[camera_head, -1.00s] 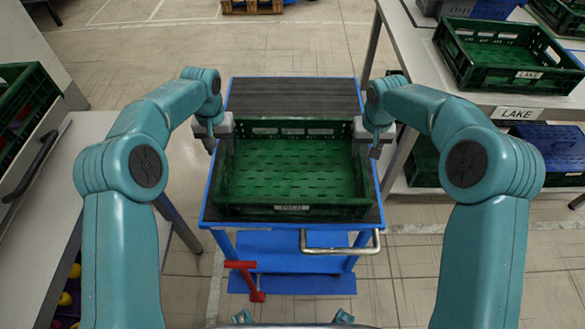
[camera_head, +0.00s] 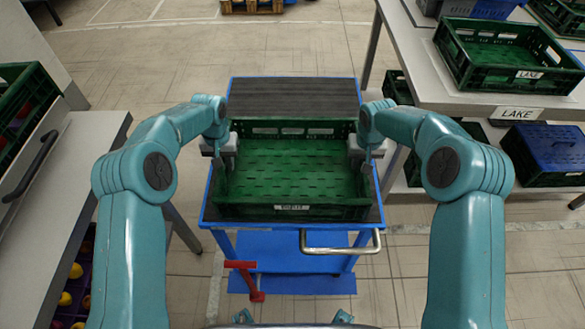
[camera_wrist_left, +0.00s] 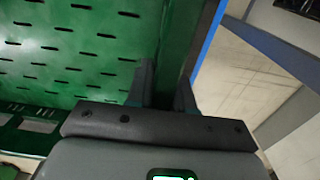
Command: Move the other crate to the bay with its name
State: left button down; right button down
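A green crate (camera_head: 293,212) sits on the blue cart (camera_head: 207,215), upright and empty. A small label on its front wall is too blurred to read. My left gripper (camera_head: 221,172) is at its left wall. In the left wrist view its fingers (camera_wrist_left: 165,88) stand on either side of the crate's wall (camera_wrist_left: 182,30); whether they press on it is unclear. My right gripper (camera_head: 366,165) is at the right wall, its fingertips too small to judge. Another green crate labelled LAKE (camera_head: 500,55) stands on the right table, behind a LAKE sign (camera_head: 516,113).
A grey ribbed surface (camera_head: 290,97) lies on the cart behind the crate. Crates and a blue lid (camera_head: 553,148) are under the right table (camera_head: 410,50). A grey bench (camera_head: 70,190) with a crate (camera_head: 20,110) is at left.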

jog(key=shift+r, duration=0.1)
